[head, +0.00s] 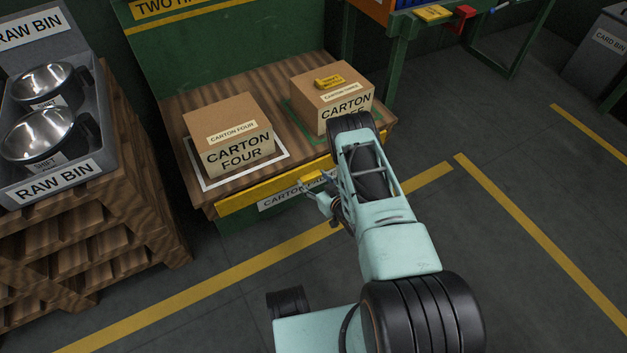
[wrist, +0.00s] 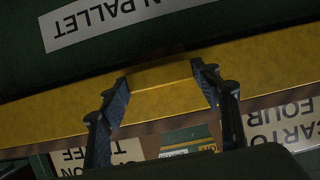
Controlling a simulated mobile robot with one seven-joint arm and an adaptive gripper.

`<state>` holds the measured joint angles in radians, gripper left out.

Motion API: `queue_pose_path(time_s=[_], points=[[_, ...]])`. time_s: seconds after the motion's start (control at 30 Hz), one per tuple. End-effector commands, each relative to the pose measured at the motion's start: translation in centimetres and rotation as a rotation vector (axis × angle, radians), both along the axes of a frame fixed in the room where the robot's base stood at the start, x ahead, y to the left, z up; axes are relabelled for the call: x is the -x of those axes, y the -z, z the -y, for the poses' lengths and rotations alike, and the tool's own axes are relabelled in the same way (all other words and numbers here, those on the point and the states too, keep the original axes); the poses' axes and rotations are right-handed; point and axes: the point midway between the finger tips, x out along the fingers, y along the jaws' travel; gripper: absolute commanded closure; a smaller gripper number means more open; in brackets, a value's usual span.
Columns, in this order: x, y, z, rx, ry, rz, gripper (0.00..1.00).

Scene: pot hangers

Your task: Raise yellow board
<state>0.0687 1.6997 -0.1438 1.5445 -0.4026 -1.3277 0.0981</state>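The yellow board (head: 255,192) is a long bar along the front edge of the wooden carton pallet (head: 215,197). It crosses the wrist view (wrist: 270,62) at a slant. A raised yellow block (head: 312,177) stands out from the board, and it also shows in the wrist view (wrist: 160,82). My gripper (head: 322,190) is at this block, in front of the board. In the wrist view my gripper's two dark fingers (wrist: 162,92) flank the block, one on each side, close to its sides. I cannot tell whether they press on it.
Carton four (head: 237,153) and carton three (head: 345,115) sit on the pallet behind the board. A yellow tag (head: 330,82) lies on carton three. A raw bin with metal pots (head: 52,187) stands on stacked wood at left. The floor at right (head: 530,180) is clear.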

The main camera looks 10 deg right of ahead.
Motion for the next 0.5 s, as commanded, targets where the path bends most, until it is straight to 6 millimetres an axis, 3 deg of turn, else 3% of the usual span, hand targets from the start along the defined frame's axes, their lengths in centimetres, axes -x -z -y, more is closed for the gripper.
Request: queue_pose_path(time_s=[0.03,0.33,0.5], points=[[-0.02,-0.01,-0.01,0.0,0.0,0.0,0.53],[-0.04,-0.03,0.0,0.0,0.0,0.001,0.86],[-0.08,-0.59,0.01,0.0,0.001,0.001,0.86]])
